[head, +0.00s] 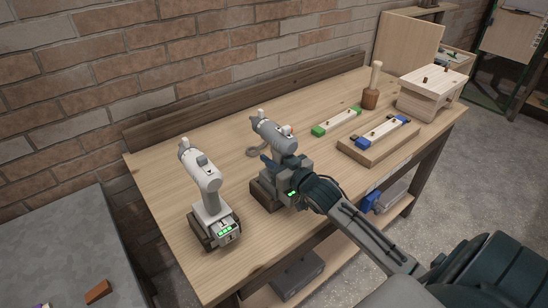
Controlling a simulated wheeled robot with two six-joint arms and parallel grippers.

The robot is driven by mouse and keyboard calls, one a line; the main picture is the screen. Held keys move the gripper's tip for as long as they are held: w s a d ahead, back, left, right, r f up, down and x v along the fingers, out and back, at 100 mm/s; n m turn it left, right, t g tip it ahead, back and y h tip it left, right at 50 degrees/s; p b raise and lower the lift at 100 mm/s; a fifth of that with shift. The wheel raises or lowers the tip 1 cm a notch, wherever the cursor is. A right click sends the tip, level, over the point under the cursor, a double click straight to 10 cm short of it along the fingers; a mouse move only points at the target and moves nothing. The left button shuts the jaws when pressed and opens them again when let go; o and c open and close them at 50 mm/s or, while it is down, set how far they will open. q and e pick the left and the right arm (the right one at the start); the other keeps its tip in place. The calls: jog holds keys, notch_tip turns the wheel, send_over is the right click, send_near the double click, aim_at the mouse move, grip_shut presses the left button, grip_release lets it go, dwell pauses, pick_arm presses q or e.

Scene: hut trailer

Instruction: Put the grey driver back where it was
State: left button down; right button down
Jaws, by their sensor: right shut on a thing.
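A grey driver (270,130) is upright in the middle of the workbench, its nose pointing to the back left. My right gripper (283,168) comes in from the lower right and is shut on this driver's handle, hiding most of it. A brown block-like base (262,194) shows directly below it; I cannot tell whether the driver touches it. A second, similar pale grey driver (205,178) stands to the left, its foot with green lights in another dark brown base (200,238). My left gripper is not in view.
A grey ring (256,152) lies behind the held driver. To the right are a strip with green ends (335,122), a board with blue-ended clamps (378,140), a mallet (372,92) and a wooden stool-like block (433,85). The bench top (165,170) is clear at the back left.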

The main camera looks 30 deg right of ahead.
jog(key=c, duration=1.4)
grip_release()
jog(key=shift+f, duration=0.1)
jog(key=shift+c, duration=0.2)
jog(key=o, duration=0.4)
jog(key=shift+s, duration=0.1)
jog(key=shift+r, duration=0.2)
jog(key=shift+s+f, duration=0.15)
jog(key=shift+s, duration=0.35)
jog(key=s+b, duration=0.1)
jog(key=s, duration=0.9)
jog(key=shift+s+d+r, duration=0.35)
jog(key=shift+s+d, duration=0.05)
jog(key=shift+d, duration=0.05)
